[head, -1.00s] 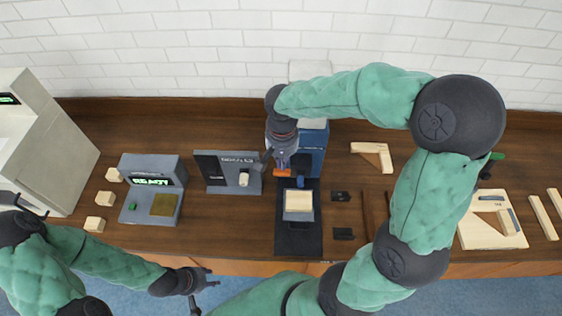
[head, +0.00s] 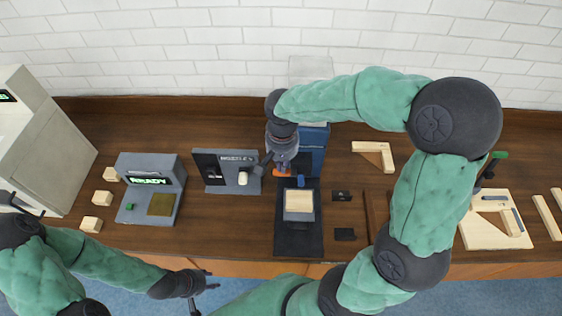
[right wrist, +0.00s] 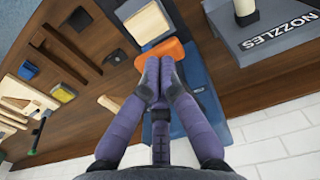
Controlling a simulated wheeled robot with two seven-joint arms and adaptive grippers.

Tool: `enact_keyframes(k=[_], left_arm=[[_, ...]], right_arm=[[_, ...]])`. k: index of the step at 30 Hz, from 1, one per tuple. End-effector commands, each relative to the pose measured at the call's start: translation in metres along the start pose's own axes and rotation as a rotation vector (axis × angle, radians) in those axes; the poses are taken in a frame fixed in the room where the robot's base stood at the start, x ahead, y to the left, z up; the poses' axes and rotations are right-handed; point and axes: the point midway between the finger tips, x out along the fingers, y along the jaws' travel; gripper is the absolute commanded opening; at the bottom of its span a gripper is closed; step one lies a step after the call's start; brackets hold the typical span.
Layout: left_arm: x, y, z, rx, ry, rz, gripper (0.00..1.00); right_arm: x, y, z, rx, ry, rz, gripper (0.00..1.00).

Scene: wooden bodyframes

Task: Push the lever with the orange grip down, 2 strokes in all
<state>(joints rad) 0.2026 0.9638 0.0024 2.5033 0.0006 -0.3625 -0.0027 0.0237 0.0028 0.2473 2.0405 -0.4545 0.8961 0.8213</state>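The lever's orange grip (head: 282,170) shows at the front left of a blue press (head: 312,155); my right arm hides part of the press. The orange grip also shows in the right wrist view (right wrist: 172,52). My right gripper (head: 280,160) is at the grip, with its fingers drawn together. In the right wrist view my right gripper's fingertips (right wrist: 160,66) are against or just over the grip; contact is hard to tell. They are not around it. My left gripper (head: 208,281) is open and empty, in front of the table's front edge.
A pale wooden block (head: 299,200) sits on the press's dark base (head: 298,243). A grey nozzles stand (head: 213,186) is close on the left, and a READY device (head: 170,182) further left. Dark small blocks (head: 344,234) and wooden frame parts (head: 482,235) lie to the right.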

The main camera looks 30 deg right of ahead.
Motion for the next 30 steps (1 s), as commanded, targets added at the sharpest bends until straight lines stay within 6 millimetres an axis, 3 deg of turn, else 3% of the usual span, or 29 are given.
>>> enact_keyframes(k=[30], left_arm=[[0.032, -0.011, -0.001, 0.000, 0.000, 0.000, 0.40]], right_arm=[[0.041, 0.000, 0.000, 0.000, 0.001, 0.000, 0.00]])
